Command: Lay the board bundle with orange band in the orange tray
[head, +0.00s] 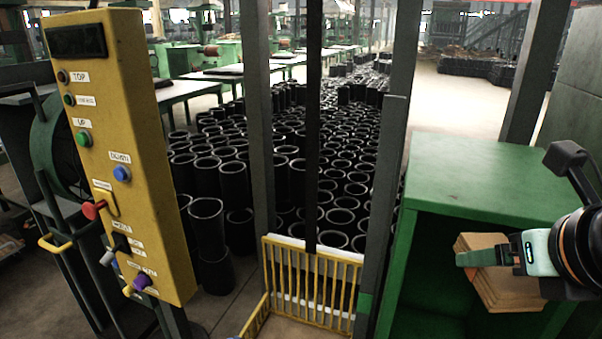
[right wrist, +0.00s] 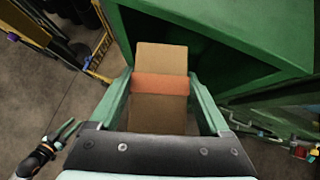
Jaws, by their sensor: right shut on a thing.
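The board bundle (head: 505,287) is a stack of tan boards with an orange band (head: 482,258) around it. My right gripper (head: 497,260) is shut on it and holds it in front of the open green cabinet. In the right wrist view the bundle (right wrist: 160,58) sits between the two green fingers, which press its sides at the band (right wrist: 160,84). My left gripper (right wrist: 62,135) shows small at the lower left of the right wrist view, its fingers apart and empty. I see no orange tray in either view.
The green cabinet (head: 490,178) stands at the right, its front open and dark inside. A yellow control panel (head: 120,150) stands at the left. A yellow barred guard (head: 312,285) and grey posts stand in the middle, with many black rubber sleeves (head: 235,180) behind.

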